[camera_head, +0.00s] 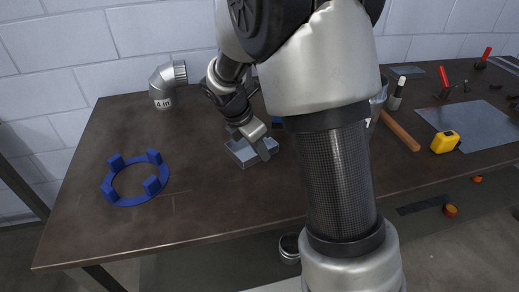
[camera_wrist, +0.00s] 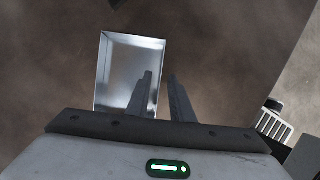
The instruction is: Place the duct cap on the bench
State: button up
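The duct cap (camera_head: 239,154) is a shallow, rectangular, shiny metal tray near the middle of the bench (camera_head: 215,200). It looks to rest on the bench top, though its underside is hidden. In the wrist view the cap (camera_wrist: 120,60) shows its open inside. My gripper (camera_wrist: 160,76) has its two fingers a little apart, one over the cap's inside and one beyond its right wall. The wall runs between them, and I see no clear contact. In the head view my gripper (camera_head: 266,152) is at the cap's right side, partly covering it.
A blue ring with upright tabs (camera_head: 116,196) lies to the left. A metal elbow marked "4 in" (camera_head: 163,84) stands at the back left. A hammer (camera_head: 400,131), a yellow tape measure (camera_head: 445,141) and a metal sheet (camera_head: 470,124) lie to the right. The front-middle bench is clear.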

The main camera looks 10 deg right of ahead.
jog(key=p+v, duration=0.3)
jog(key=v, duration=0.8)
jog(key=s+d+r+m+t+y, duration=0.1)
jog(key=s+r+m, duration=0.3)
jog(key=s+m, duration=0.7)
jog(key=s+d+r+m+t+y, duration=0.2)
jog(key=s+r+m, duration=0.3)
jog(key=s+m, duration=0.5)
jog(key=shift+s+r+m+t+y, duration=0.35)
jog(key=shift+m+y, duration=0.25)
jog(key=shift+m, duration=0.2)
